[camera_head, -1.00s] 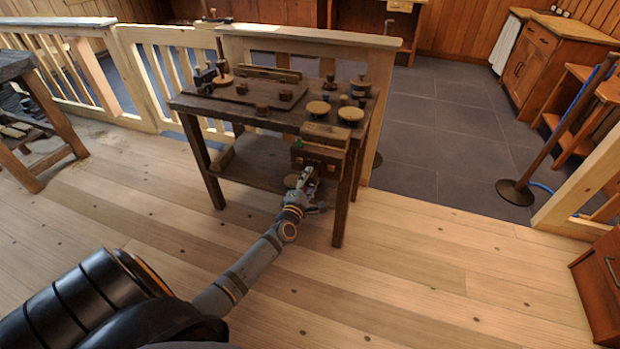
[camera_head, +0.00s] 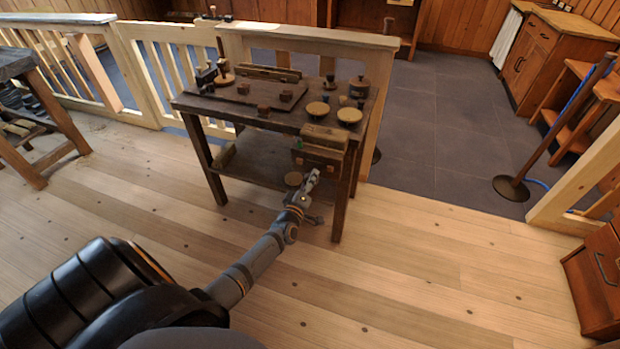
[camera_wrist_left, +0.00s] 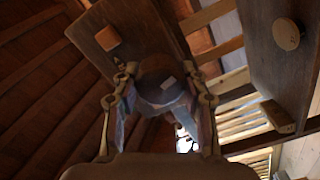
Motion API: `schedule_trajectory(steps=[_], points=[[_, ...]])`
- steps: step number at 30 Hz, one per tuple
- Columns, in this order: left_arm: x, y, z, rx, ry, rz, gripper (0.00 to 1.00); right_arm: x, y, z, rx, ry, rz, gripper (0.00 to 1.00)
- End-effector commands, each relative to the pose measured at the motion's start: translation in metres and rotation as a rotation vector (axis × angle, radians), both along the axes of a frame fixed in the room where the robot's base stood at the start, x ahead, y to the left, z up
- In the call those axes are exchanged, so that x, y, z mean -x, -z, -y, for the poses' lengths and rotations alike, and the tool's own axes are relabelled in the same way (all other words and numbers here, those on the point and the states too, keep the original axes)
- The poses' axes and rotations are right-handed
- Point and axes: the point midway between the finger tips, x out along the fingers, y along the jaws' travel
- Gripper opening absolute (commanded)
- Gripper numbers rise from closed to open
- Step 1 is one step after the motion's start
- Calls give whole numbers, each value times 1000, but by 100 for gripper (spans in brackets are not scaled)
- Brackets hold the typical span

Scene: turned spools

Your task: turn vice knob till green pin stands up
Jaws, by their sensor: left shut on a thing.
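The vice (camera_head: 318,156) is a brown wooden block on the front right edge of the dark workbench. Its round wooden knob (camera_head: 293,179) shows below its front face, beside the fingers of my left gripper (camera_head: 309,180). In the left wrist view the knob (camera_wrist_left: 160,68), with a pale mark on its face, sits between the two fingers of the left gripper (camera_wrist_left: 162,100), which is shut on it. A small green spot, the green pin (camera_head: 298,146), shows at the vice's left side. It is too small to tell whether it stands upright. My right gripper is out of view.
The workbench (camera_head: 225,107) carries several round spools and small blocks, with a lower shelf beneath. A wooden railing (camera_head: 310,35) runs behind it. The plank floor in front is clear. A post on a round base (camera_head: 511,190) stands to the right.

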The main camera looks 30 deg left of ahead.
Motion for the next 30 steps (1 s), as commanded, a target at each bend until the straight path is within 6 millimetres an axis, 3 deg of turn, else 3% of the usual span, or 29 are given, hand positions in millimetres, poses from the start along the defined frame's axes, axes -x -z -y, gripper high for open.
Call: schedule_trajectory(steps=[9,25,26,30], points=[[4,8,1,-107,1,-44,11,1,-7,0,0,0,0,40],[4,9,1,-128,1,-49,11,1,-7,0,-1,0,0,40],[4,9,1,-128,1,-49,44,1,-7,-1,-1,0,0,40],[3,7,1,-129,1,-46,63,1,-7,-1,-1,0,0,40]])
